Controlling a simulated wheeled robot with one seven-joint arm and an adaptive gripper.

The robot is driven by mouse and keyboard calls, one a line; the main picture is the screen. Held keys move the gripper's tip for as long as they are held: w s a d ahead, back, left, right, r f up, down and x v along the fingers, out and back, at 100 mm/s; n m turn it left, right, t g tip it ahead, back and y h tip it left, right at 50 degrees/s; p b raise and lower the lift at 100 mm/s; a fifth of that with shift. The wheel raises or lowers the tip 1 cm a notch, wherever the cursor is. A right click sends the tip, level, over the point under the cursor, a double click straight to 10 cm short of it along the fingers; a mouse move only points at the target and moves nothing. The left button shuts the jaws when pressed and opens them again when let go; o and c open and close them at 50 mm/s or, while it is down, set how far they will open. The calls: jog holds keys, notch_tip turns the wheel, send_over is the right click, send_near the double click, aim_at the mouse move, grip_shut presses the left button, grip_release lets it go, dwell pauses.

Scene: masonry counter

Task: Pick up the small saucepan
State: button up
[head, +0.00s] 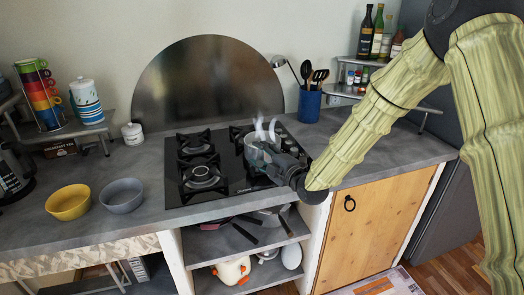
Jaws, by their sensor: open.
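My gripper (262,158) is open and hangs over the right side of the black cooktop, pointing left and away from me. White steam rises right beside its fingers. A grey rounded form there blends with the gripper, and I cannot tell whether it is a small saucepan or part of my fingers. Whether anything stands between the fingers is hidden. On the open shelf below the counter lies a silver pan (268,216) with a dark handle. Beside it is a dark reddish pan (213,224) with a long handle.
The cooktop (228,183) has several burners. A yellow bowl (68,203) and a grey bowl (122,196) stand to the left. A blue utensil holder (309,104) and a bottle shelf (345,92) are behind on the right. Counter left of the cooktop is partly clear.

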grip_shut()
jog(key=shift+r, duration=0.1)
jog(key=shift+r, duration=0.1)
dwell(0.6)
